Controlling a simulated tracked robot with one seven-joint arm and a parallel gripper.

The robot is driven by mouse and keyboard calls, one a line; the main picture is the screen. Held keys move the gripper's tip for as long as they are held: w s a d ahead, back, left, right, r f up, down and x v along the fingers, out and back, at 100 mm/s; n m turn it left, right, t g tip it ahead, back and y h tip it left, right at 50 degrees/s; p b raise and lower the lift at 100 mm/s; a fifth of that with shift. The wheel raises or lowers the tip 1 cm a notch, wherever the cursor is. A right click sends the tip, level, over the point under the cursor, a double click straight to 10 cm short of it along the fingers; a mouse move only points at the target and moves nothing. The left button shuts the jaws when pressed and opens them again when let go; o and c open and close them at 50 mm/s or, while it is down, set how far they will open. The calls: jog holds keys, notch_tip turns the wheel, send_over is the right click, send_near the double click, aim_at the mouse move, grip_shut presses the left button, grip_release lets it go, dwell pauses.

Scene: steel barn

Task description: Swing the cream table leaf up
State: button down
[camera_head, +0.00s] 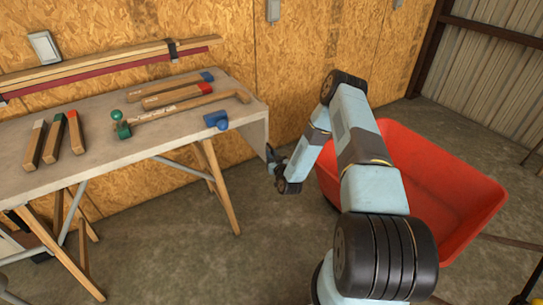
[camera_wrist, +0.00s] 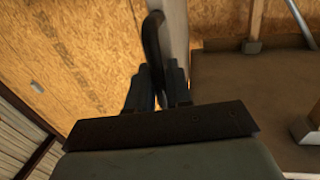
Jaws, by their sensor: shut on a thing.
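The pale table leaf (camera_head: 254,132) hangs down at the right end of the workbench in the head view. In the wrist view a pale upright strip (camera_wrist: 176,28), which looks like the leaf seen edge-on, runs up from my gripper. A dark curved handle (camera_wrist: 152,36) stands beside this strip. My gripper (camera_head: 271,158) is at the leaf's lower outer edge. In the wrist view my gripper (camera_wrist: 158,92) is shut on the dark handle, one finger on either side. The leaf's hinge is not clearly visible.
The workbench top (camera_head: 90,115) carries several wooden tools, a green-knobbed piece (camera_head: 121,124) and a blue-ended piece (camera_head: 216,120) near the leaf. Wooden trestle legs (camera_head: 222,185) stand below. A red tub (camera_head: 440,180) stands right, behind my arm. The chipboard wall is behind.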

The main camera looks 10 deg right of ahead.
dwell(0.4)
jog(key=w+d+r+n, duration=0.1)
jog(key=d+n, duration=0.2)
jog(key=d, duration=0.2)
jog(key=w+d+r+n+t, duration=0.1)
jog(key=w+d+r+n, duration=0.1)
jog(key=d, duration=0.4)
jog(key=shift+w+d+n, duration=0.2)
jog(key=shift+w+n, duration=0.1)
jog(key=shift+n, duration=0.3)
jog(key=shift+r, duration=0.1)
jog(key=c, duration=1.2)
grip_release()
